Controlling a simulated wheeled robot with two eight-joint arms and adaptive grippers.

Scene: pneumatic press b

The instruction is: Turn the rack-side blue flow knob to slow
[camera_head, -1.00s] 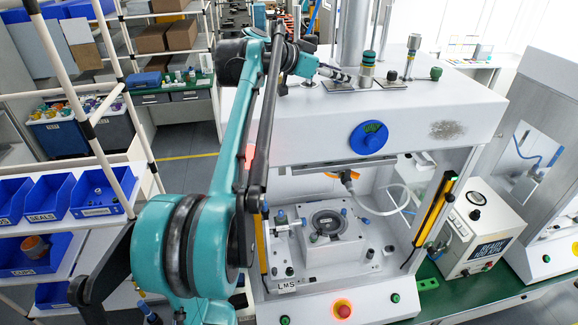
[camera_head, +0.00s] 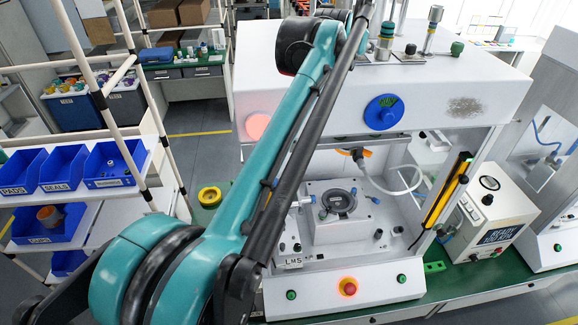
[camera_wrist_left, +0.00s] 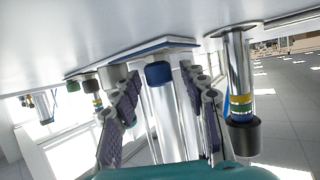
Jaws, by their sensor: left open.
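In the left wrist view a dark blue knob (camera_wrist_left: 158,73) sits between the fingers of my left gripper (camera_wrist_left: 162,115). The gripper is open, with a purple-padded finger on either side of the knob; I cannot tell whether either touches it. A shiny metal column stands behind the knob. In the head view my left arm reaches across to the top of the press (camera_head: 480,75); its gripper and this knob are hidden or out of frame there. My right gripper is not in view.
A banded metal post with a black end (camera_wrist_left: 243,135) stands right of the fingers in the wrist view. Several fittings stand on the press top, including a green knob (camera_head: 457,47). A rack with blue bins (camera_head: 115,165) stands left of the press.

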